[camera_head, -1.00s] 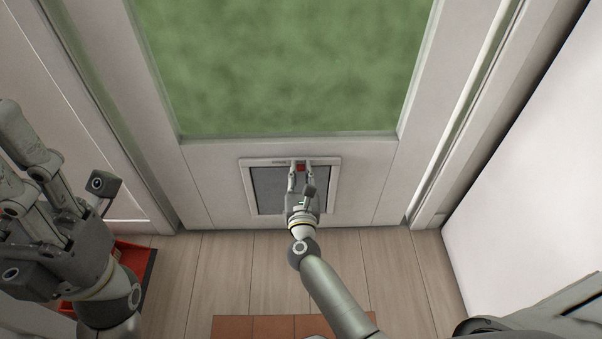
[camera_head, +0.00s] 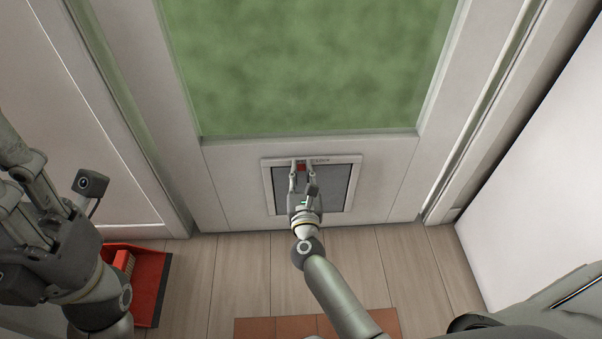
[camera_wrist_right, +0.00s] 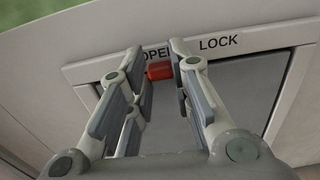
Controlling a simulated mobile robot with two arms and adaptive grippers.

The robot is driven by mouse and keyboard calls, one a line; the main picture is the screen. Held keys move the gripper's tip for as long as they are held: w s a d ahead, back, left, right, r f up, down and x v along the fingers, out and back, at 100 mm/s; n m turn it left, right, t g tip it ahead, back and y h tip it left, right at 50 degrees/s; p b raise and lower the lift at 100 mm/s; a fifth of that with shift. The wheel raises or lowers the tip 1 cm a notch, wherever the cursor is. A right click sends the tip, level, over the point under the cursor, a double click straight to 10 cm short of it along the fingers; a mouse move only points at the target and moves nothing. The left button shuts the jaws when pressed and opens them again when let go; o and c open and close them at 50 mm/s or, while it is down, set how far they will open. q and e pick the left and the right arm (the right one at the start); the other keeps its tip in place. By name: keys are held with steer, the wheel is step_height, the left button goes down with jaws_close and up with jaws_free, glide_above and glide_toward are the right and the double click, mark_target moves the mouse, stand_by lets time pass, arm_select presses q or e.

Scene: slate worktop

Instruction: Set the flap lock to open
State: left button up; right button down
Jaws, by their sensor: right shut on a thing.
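The pet flap (camera_head: 336,186) is a grey panel in a white frame (camera_head: 355,175), set low in the door. Its red lock slider (camera_head: 301,167) sits at the frame's top, left of centre. In the wrist view the red slider (camera_wrist_right: 160,71) is under the word OPEN, left of the word LOCK. My right gripper (camera_head: 302,165) is shut on the slider, with one finger on each side; its fingers also show in the wrist view (camera_wrist_right: 158,62). My left gripper (camera_head: 20,175) is raised at the left, away from the flap, its fingertips cut off by the picture edge.
A red dustpan (camera_head: 150,285) with a brush (camera_head: 123,262) lies on the wooden floor under my left arm. A terracotta-coloured tiled patch (camera_head: 275,328) is at the front. A white panel (camera_head: 540,150) bounds the right side. The floor just before the door is clear.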

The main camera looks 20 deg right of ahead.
steer(key=c, duration=1.3)
jaws_free()
steer(key=shift+a, duration=0.3)
steer(key=shift+s, duration=0.1)
steer(key=v, duration=1.1)
steer(key=shift+s+a+r, duration=0.1)
steer(key=shift+s, duration=0.25)
